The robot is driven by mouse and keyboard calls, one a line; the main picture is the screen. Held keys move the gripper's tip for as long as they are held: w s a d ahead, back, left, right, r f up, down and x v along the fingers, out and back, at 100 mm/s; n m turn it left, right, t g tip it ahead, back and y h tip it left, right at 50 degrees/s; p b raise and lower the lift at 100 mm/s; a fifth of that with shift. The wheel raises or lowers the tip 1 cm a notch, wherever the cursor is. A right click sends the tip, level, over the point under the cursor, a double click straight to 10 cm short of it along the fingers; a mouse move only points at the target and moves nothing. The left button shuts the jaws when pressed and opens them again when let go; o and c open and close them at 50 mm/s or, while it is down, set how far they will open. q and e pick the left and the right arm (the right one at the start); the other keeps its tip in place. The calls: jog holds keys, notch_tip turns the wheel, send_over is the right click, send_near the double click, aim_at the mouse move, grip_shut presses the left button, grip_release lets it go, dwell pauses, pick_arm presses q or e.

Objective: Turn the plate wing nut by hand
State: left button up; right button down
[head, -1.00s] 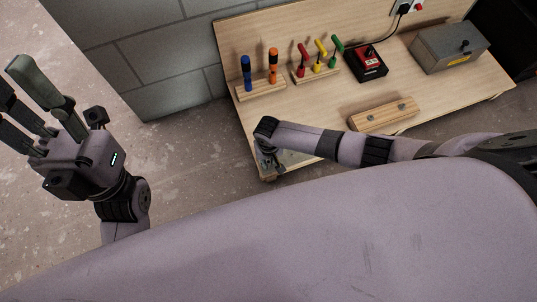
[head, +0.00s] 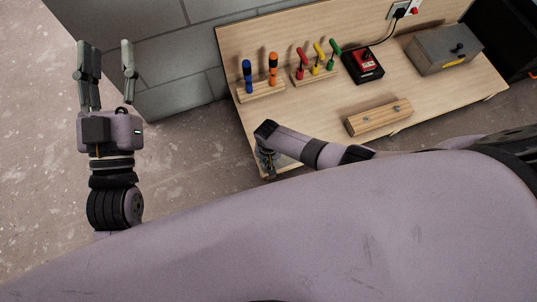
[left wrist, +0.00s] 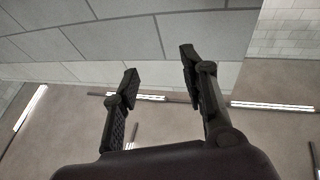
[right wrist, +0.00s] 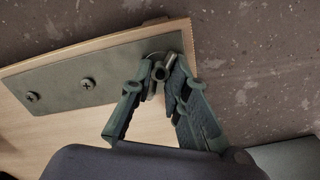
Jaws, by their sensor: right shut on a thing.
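The wing nut (right wrist: 159,73) is a small dark metal piece near the end of a grey metal plate (right wrist: 60,88) in the right wrist view. The plate lies along the edge of the wooden bench and has two screws. My right gripper (right wrist: 161,66) is shut on the wing nut, with a finger on either side of it. In the head view my right wrist hangs over the bench's near left corner and hides the wing nut. My left gripper (head: 105,46) is raised left of the bench, open and empty; its spread fingers also show in the left wrist view (left wrist: 158,66).
The bench (head: 320,112) holds a rack with two screwdrivers (head: 262,92), a rack of coloured-handled tools (head: 316,78), a red and black charger (head: 363,66), a grey box (head: 444,48) and a wooden block (head: 379,117). A grey block wall (head: 150,55) stands behind my left gripper.

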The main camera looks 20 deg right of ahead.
jog(key=m+p, duration=0.2)
jog(key=m, duration=0.3)
jog(key=shift+s+a+m, duration=0.1)
jog(key=shift+a+m, duration=0.05)
jog(key=shift+m, duration=1.35)
pick_arm(q)
notch_tip(320, 180, down, 11)
jog(key=a+g+y, duration=0.1)
jog(key=g+y, duration=0.1)
jog(key=g, duration=0.4)
jog(key=shift+a+g+y, duration=0.3)
pick_arm(e)
jog(key=shift+m, duration=0.8)
pick_arm(q)
jog(key=shift+f, duration=0.15)
pick_arm(e)
jog(key=c, duration=1.5)
grip_release()
jog(key=shift+c, duration=0.2)
jog(key=shift+r, duration=0.2)
